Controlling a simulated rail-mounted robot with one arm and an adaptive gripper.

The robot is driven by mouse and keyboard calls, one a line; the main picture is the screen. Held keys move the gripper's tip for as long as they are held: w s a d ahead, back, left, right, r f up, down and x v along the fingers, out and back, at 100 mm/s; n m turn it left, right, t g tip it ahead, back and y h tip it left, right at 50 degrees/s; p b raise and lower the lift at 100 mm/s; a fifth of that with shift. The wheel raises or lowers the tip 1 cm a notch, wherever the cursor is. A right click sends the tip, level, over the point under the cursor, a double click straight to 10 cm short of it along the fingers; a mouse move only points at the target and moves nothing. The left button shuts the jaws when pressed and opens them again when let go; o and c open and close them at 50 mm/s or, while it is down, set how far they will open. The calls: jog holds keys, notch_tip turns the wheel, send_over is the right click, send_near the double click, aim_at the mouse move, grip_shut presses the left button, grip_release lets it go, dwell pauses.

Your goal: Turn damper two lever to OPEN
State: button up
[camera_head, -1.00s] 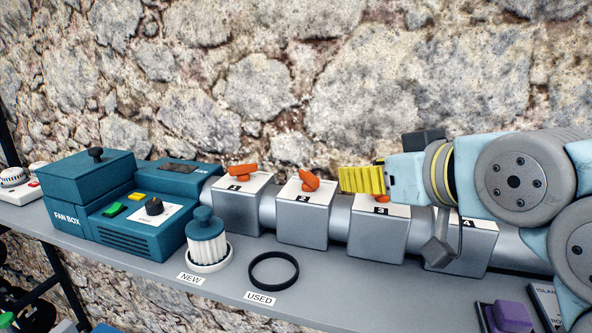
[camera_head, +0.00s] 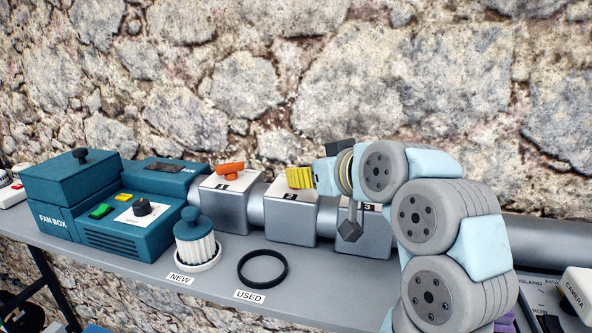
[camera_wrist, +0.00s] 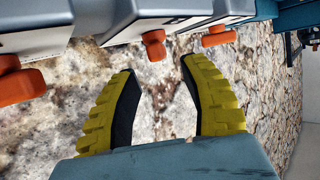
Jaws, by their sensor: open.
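Damper two is the grey box labelled 2 (camera_head: 291,221) on the pipe. In the head view its lever is hidden behind my gripper (camera_head: 299,178), whose yellow fingers are at the top of that box. In the wrist view the orange damper two lever (camera_wrist: 154,45) shows just beyond and between the fingertips of my gripper (camera_wrist: 158,69). The jaws are open with nothing between them, and no contact with the lever is visible. Any OPEN marking is not readable.
Damper one's orange lever (camera_head: 230,169) stands to the left; it also shows in the wrist view (camera_wrist: 218,37). Another orange lever (camera_wrist: 20,85) is at the wrist view's left. The teal fan box (camera_head: 125,220), white filter (camera_head: 195,245) and black ring (camera_head: 262,283) occupy the shelf.

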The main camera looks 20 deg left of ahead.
jog(key=shift+p+x, duration=0.45)
jog(key=shift+x, duration=2.3)
jog(key=shift+d, duration=0.1)
grip_shut()
